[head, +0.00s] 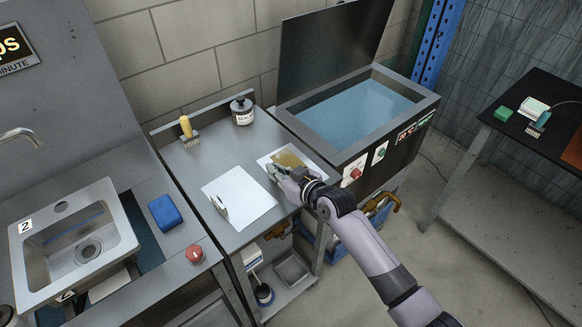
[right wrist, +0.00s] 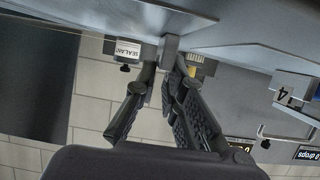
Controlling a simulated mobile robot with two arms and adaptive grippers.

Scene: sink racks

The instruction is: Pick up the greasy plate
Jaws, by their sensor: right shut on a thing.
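The greasy plate (head: 289,158) is a flat white square with a yellow-brown patch, at the right of the grey worktable in the head view. My right gripper (head: 273,172) is at its left edge and covers part of it. In the right wrist view my right gripper (right wrist: 168,62) is shut on a small grey upright tab (right wrist: 170,44) on a flat pale surface. I cannot tell whether the plate is clear of the table. A second white plate (head: 240,192), with an upright tab, lies to the left. My left gripper is not in view.
A yellow-handled brush (head: 187,130) and a sealant jar (head: 242,111) stand at the table's back. A water-filled tank (head: 362,105) with its lid up is to the right. A sink (head: 75,243), blue block (head: 165,213) and red knob (head: 194,253) are left.

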